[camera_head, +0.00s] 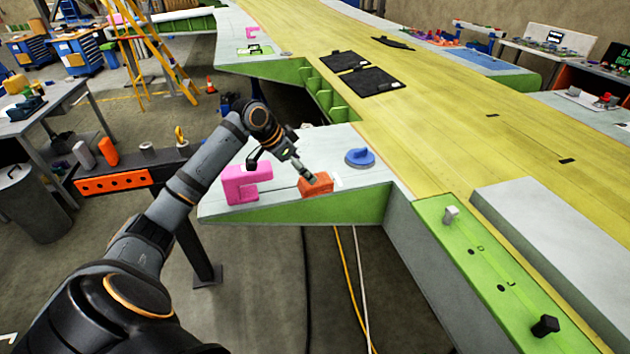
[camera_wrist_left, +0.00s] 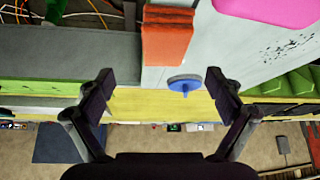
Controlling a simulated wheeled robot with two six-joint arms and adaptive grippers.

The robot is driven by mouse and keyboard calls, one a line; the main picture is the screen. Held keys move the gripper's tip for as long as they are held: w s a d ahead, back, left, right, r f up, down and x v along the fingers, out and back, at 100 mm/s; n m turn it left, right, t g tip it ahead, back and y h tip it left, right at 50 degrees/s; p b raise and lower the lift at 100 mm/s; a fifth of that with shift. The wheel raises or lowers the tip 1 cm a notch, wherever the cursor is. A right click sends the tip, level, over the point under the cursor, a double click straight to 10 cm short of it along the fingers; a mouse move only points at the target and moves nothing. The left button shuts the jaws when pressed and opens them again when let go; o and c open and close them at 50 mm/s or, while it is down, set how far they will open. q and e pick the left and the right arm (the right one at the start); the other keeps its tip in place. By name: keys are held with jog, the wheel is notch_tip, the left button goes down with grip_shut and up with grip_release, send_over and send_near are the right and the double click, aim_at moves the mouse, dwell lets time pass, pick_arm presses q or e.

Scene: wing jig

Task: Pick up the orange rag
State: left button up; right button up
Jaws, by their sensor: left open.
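The orange rag (camera_head: 316,185) lies folded on the grey ledge of the wing jig, between a pink clamp and a blue round object. It also shows at the top middle of the left wrist view (camera_wrist_left: 167,36). My left gripper (camera_head: 304,178) is just at the rag in the head view, its tip overlapping the rag's upper left. In the left wrist view my left gripper (camera_wrist_left: 160,84) has its fingers wide apart with nothing between them but the background. The rag is beyond the fingertips there. I cannot tell whether a finger touches it. My right gripper is not in view.
The pink clamp (camera_head: 243,184) stands left of the rag, and the blue round object (camera_head: 359,157) lies to its right. A black stand with an orange front (camera_head: 112,183) is at left.

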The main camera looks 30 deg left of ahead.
aim_at(315, 185)
pick_arm(q)
jog(key=x, duration=0.2)
jog(key=shift+w+f, duration=0.15)
jog(key=shift+w, duration=0.15)
jog(key=shift+w+f+p, duration=0.45)
jog(key=shift+f+p, duration=0.25)
jog(key=shift+p, duration=0.15)
jog(key=p+x, duration=0.1)
jog(key=x, duration=0.2)
jog(key=shift+d+f, duration=0.1)
jog(key=shift+f, duration=0.25)
jog(key=shift+w+f, duration=0.15)
jog(key=shift+f, duration=0.1)
jog(key=c, duration=1.3)
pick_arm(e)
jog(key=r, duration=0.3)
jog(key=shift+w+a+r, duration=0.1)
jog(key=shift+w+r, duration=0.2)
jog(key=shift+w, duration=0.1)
